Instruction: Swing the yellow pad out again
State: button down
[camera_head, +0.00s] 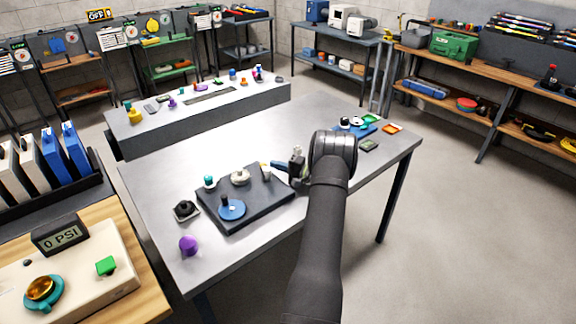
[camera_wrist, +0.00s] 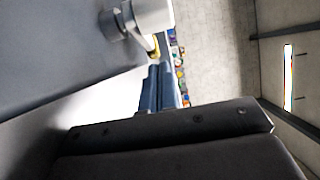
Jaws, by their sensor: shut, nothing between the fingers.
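The yellow pad (camera_head: 264,164) shows as a small yellow patch beside a pale cylinder (camera_head: 266,173) at the right side of the dark board (camera_head: 258,207). In the wrist view a bit of yellow (camera_wrist: 155,46) shows just past the pale cylinder (camera_wrist: 152,14), close to my fingertips. Most of the pad is hidden there. My gripper (camera_head: 275,165) is at the board's right edge, its blue fingers pointing left toward the pad. Its fingers (camera_wrist: 160,68) are together and empty. I cannot tell whether they touch the pad.
The table's front middle is clear.

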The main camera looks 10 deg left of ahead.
jog(key=shift+s+a, duration=0.15)
jog(key=shift+a, duration=0.1)
jog(key=shift+s+a, duration=0.1)
jog(key=shift+a, duration=0.55)
jog(key=shift+d, duration=0.15)
